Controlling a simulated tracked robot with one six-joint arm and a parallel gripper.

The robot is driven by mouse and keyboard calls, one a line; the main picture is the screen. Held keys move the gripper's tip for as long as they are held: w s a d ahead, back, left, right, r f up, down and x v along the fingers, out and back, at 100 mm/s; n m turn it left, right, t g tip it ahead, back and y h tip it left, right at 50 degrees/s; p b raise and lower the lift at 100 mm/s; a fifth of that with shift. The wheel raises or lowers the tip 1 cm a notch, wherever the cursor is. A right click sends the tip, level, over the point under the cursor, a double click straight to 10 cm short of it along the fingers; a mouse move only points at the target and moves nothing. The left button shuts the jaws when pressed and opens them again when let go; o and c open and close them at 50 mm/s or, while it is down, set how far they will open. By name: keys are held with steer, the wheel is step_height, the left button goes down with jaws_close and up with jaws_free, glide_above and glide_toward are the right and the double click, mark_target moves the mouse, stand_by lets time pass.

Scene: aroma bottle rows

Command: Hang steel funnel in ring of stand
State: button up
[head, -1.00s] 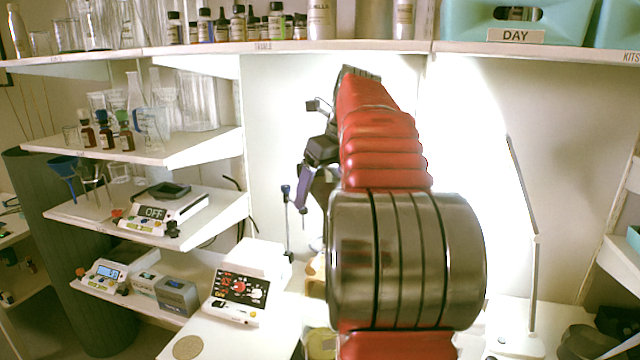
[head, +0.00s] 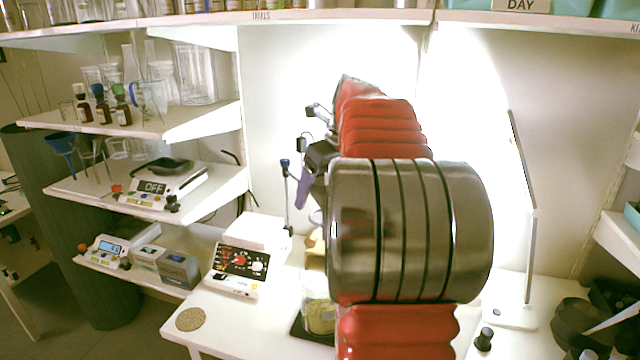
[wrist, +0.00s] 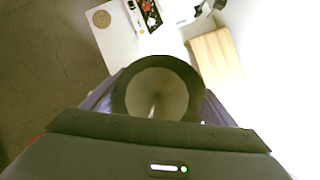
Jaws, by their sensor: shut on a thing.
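The steel funnel (wrist: 158,88) shows in the wrist view as a round, wide mouth with a dark rim, seen from above. My gripper (wrist: 157,102) is shut on it, with a purple finger on either side. In the head view my gripper (head: 305,190) is left of my red and grey arm, which hides most of the funnel. A thin upright rod with a blue top (head: 286,175) stands just left of my gripper and may be part of the stand. I cannot make out the ring for certain.
A hotplate (head: 239,259) and a round cork mat (head: 190,319) are on the white table. A jar with yellowish contents (head: 321,316) stands partly behind my arm. A wooden block (wrist: 212,60) shows in the wrist view. A lamp (head: 531,220) stands at right.

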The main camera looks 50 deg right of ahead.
step_height(320, 180, down, 6)
stand_by(0.7)
steer(key=shift+f, duration=0.1)
steer(key=o, duration=1.2)
steer(key=shift+c, duration=0.2)
steer(key=v, duration=1.4)
steer(key=shift+f, duration=0.1)
steer(key=shift+s, duration=0.15)
